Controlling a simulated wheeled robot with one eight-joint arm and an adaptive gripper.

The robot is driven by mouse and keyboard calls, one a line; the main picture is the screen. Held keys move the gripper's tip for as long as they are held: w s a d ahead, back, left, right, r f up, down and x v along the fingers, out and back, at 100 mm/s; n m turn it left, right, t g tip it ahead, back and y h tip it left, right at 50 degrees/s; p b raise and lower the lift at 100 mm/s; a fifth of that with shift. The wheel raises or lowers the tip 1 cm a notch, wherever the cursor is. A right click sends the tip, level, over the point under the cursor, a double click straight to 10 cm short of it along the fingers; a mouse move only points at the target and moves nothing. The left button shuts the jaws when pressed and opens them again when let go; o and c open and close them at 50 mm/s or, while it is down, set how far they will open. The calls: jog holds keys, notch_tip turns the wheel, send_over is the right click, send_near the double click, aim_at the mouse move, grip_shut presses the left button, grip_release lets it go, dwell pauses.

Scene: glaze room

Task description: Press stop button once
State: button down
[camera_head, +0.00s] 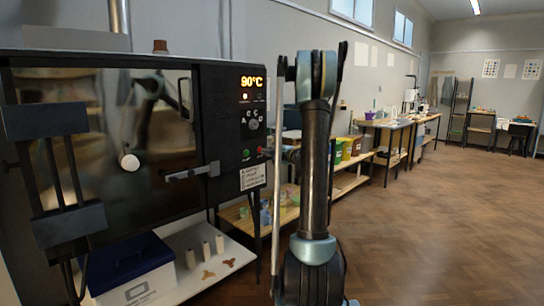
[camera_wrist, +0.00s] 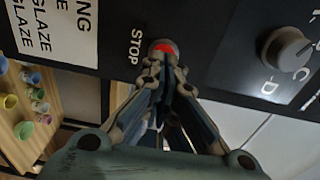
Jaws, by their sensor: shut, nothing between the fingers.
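The red stop button (camera_wrist: 164,47) is on the dark control panel in the wrist view, beside the printed word STOP (camera_wrist: 135,46). My gripper (camera_wrist: 164,66) is shut and empty, with its fingertips directly at the button and covering its lower part. I cannot tell whether the tips touch it or whether it is pushed in. In the head view the red button (camera_head: 260,151) shows small, right of a green button (camera_head: 246,153). There my arm stands in front, and the gripper is mostly hidden behind it.
A dial knob (camera_wrist: 286,47) is right of the button in the wrist view. The oven's display (camera_head: 251,81) reads 90°C. The oven door (camera_head: 110,195) has a projecting handle (camera_head: 192,172). Shelves with bowls (camera_wrist: 40,106) lie beyond. The floor (camera_head: 440,220) at right is open.

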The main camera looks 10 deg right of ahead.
jog(key=shift+w+a, duration=0.2)
jog(key=shift+w, duration=0.1)
jog(key=shift+x, duration=0.9)
jog(key=v, duration=1.4)
jog(key=shift+s+r, duration=0.1)
